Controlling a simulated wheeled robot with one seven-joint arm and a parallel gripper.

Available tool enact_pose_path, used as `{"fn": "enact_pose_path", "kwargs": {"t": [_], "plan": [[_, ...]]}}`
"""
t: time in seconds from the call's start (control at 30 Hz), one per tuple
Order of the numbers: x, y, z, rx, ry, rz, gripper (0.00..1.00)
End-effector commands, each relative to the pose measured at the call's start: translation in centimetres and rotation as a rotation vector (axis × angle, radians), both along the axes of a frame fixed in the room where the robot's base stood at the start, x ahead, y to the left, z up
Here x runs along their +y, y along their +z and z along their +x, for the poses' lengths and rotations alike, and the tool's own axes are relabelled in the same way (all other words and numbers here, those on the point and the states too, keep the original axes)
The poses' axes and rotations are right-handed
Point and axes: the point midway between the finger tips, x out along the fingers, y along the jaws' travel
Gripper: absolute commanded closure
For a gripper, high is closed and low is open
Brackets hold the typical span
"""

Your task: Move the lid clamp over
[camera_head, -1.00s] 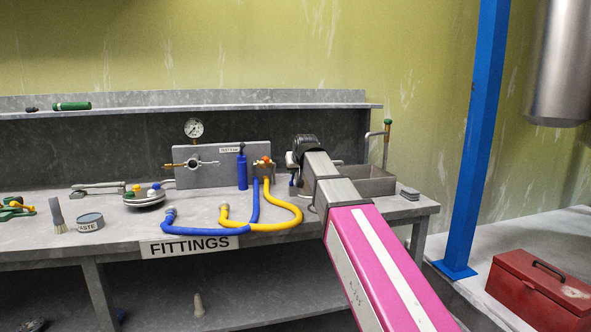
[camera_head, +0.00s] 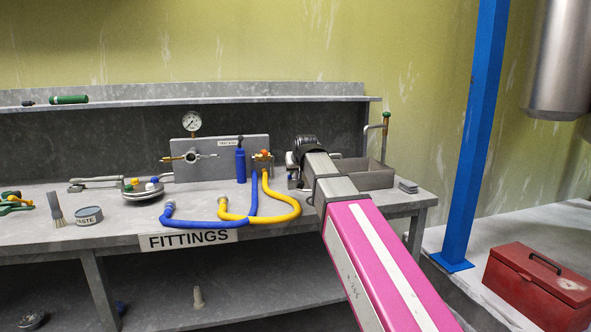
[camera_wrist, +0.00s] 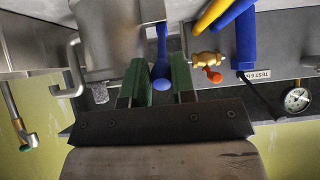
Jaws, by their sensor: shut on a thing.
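In the wrist view my gripper (camera_wrist: 160,85) shows two green fingers on either side of a slim blue handle (camera_wrist: 161,40) with a rounded blue end. The fingers are closed about it, and their contact is partly hidden. I cannot tell whether this blue handle belongs to the lid clamp, and no clamp is clearly recognisable. In the head view my arm reaches to the right part of the bench and hides my fingers and what they hold.
Right of the brass valve (camera_wrist: 205,58) stands a gauge (camera_wrist: 298,99). The bench (camera_head: 120,207) holds blue (camera_head: 195,226) and yellow (camera_head: 285,214) hoses and a grey bin (camera_head: 365,178). A blue post (camera_head: 475,130) and red toolbox (camera_head: 540,285) are at right.

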Motion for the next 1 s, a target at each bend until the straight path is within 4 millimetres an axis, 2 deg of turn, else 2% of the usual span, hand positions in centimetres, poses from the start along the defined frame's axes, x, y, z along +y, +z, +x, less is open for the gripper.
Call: {"fn": "enact_pose_path", "kwargs": {"t": [0.33, 0.6, 0.63, 0.7, 1.0], "plan": [[-0.2, -1.0, -0.8, 0.002, 0.0, -0.001, 0.89], [-0.2, -1.1, -0.8, 0.002, 0.0, -0.001, 0.89], [-0.2, -1.1, -0.8, 0.001, 0.0, 0.0, 0.66], [-0.2, -1.1, -0.8, 0.001, 0.0, 0.0, 0.46], [-0.2, -1.0, -0.8, -0.001, 0.0, 0.0, 0.46]]}}
